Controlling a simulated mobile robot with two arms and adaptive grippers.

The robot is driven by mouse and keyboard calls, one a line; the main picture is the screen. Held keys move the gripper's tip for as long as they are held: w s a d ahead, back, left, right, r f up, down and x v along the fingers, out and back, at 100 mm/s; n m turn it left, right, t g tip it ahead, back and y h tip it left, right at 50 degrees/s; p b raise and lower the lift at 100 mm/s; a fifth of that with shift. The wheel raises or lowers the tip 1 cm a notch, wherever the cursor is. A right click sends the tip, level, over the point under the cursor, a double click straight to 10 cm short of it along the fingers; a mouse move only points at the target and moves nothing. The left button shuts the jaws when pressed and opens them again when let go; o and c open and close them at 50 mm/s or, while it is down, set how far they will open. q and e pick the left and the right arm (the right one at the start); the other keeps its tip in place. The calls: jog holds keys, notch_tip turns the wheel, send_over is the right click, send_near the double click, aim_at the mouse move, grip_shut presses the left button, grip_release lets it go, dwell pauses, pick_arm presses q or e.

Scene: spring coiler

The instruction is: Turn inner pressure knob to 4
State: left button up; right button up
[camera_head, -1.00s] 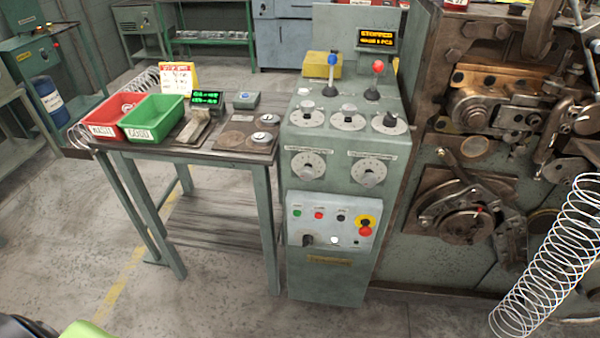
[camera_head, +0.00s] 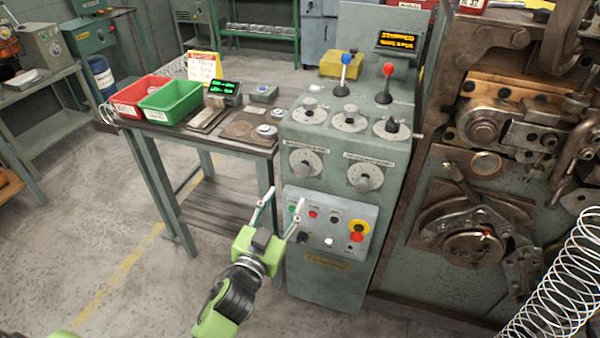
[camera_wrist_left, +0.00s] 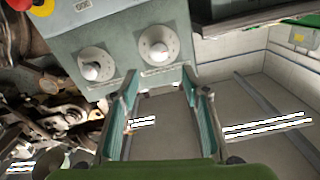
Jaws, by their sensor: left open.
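The grey control cabinet (camera_head: 330,271) has two dial knobs on its front face, a left knob (camera_head: 306,163) and a right knob (camera_head: 366,178). Their labels and dial numbers are too small to read, so I cannot tell which is the inner pressure knob. My left gripper (camera_head: 283,199) is open and empty, in front of and below the left knob, apart from it. The left wrist view is upside down; it shows the left knob (camera_wrist_left: 158,45) just beyond the fingertips (camera_wrist_left: 158,84) and the right knob (camera_wrist_left: 97,66) beside it. My right gripper is not in view.
Below the knobs is a button panel (camera_head: 325,242) with a red and yellow stop button (camera_head: 357,232). More knobs and two levers stand on top. A table (camera_head: 205,150) with red (camera_head: 140,93) and green (camera_head: 170,103) bins is left; coiling machinery (camera_head: 470,225) is right.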

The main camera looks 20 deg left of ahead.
aim_at(300, 173)
pick_arm(q)
jog(key=w, duration=0.4)
jog(key=w+b, duration=0.1)
jog(key=w, duration=0.3)
jog(key=w+b, duration=0.1)
jog(key=w, duration=0.3)
jog(key=shift+d, duration=0.25)
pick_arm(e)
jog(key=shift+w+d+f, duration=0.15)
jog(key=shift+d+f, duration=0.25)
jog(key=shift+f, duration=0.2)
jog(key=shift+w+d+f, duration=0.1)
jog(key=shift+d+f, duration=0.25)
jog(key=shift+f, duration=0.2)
pick_arm(q)
jog(key=c, duration=1.1)
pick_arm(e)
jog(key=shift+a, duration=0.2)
